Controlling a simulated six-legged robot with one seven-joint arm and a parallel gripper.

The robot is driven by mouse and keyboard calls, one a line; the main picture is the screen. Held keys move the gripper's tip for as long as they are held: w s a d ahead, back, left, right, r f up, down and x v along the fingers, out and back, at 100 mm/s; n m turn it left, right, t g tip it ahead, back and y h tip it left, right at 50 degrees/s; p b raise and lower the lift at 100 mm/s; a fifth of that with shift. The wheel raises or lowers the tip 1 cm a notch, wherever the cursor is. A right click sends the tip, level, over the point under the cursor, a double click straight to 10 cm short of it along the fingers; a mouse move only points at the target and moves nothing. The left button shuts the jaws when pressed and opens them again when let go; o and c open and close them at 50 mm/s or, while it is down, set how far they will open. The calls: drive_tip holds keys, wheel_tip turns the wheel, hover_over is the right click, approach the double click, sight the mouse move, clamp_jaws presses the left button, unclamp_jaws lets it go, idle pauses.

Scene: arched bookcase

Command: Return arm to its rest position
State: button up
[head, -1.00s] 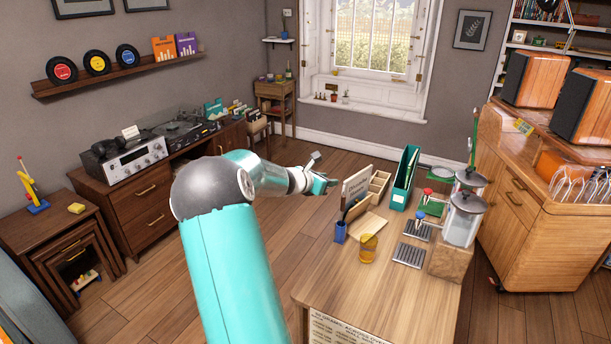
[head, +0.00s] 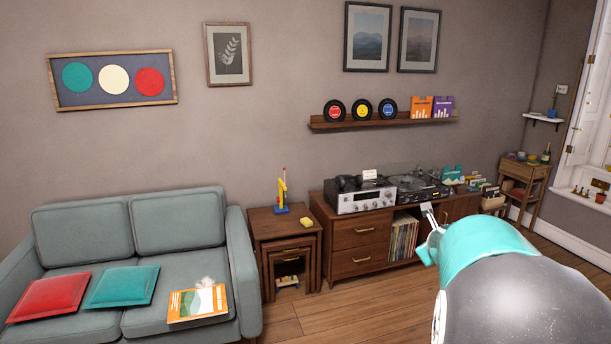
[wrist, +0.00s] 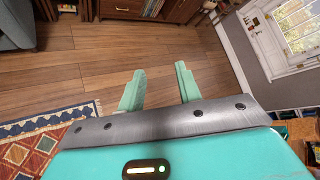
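My gripper (wrist: 160,72) shows in the wrist view with its two teal fingers apart. Nothing is between them, and bare wooden floor lies beyond. In the head view my teal and grey arm fills the lower right corner. Its near part hides most of the gripper end, and a small piece of that end shows in front of the record cabinet (head: 352,236). I cannot tell from the head view how far it is from the cabinet.
A grey sofa (head: 181,224) with cushions stands at the left. Nested side tables (head: 282,226) stand between sofa and cabinet. The wrist view shows open floor (wrist: 70,75), a patterned rug (wrist: 40,140) at lower left and a window (wrist: 295,25) at upper right.

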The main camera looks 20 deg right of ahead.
drive_tip(key=s+a+r+n+y, duration=0.1)
drive_tip(key=a+n+y, duration=0.2)
drive_tip(key=a+n, duration=0.5)
drive_tip(key=s+a+r+n+t+y, duration=0.15)
drive_tip(key=a+n, duration=0.25)
drive_tip(key=a, duration=0.7)
drive_tip(key=a+r+n+g+y, duration=0.1)
drive_tip(key=a+n+y, duration=0.2)
drive_tip(key=a+n, duration=0.55)
drive_tip(key=s+a+f+n+g, duration=0.2)
drive_tip(key=s+a+n, duration=0.5)
drive_tip(key=s, duration=0.1)
drive_tip(key=s+a+f+n+g, duration=0.2)
drive_tip(key=s+a+f+n, duration=0.1)
drive_tip(key=s+a+n, duration=0.4)
drive_tip(key=shift+s+n, duration=0.55)
drive_tip(key=shift+s, duration=0.7)
drive_tip(key=shift+y, duration=0.25)
